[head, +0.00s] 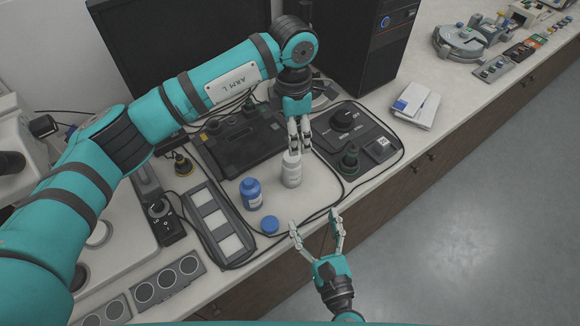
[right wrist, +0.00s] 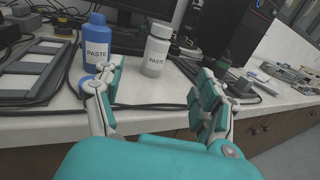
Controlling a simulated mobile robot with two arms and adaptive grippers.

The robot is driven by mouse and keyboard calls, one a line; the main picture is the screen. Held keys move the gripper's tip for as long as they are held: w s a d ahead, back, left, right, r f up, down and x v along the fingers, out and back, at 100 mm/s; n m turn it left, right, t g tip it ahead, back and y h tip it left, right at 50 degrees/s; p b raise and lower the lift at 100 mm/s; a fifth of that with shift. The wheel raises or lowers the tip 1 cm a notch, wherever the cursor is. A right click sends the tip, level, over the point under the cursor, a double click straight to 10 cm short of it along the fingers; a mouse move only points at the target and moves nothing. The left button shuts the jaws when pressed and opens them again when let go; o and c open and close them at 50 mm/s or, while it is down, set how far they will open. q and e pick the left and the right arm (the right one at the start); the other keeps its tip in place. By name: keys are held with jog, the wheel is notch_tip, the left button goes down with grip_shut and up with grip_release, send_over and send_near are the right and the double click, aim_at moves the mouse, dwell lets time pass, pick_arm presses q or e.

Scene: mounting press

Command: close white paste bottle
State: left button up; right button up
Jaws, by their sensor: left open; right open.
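The white paste bottle (head: 291,173) stands upright near the front edge of the bench. Whether that top is tight cannot be told. My left gripper (head: 299,147) points down right at the bottle's top, its fingers open; contact is unclear. My right gripper (head: 317,222) is open and empty in front of the bench edge, below and right of the bottle. Its fingers (right wrist: 157,92) spread in the right wrist view.
A dark panel with a knob (head: 346,121) is at right, a grey tray (head: 217,222) at left. Cables run along the bench edge.

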aim_at(295, 172)
jog(key=shift+s, duration=0.1)
dwell(0.3)
jog(key=x, duration=1.7)
jog(key=shift+w+a+f, duration=0.1)
jog(key=shift+w, duration=0.2)
grip_shut()
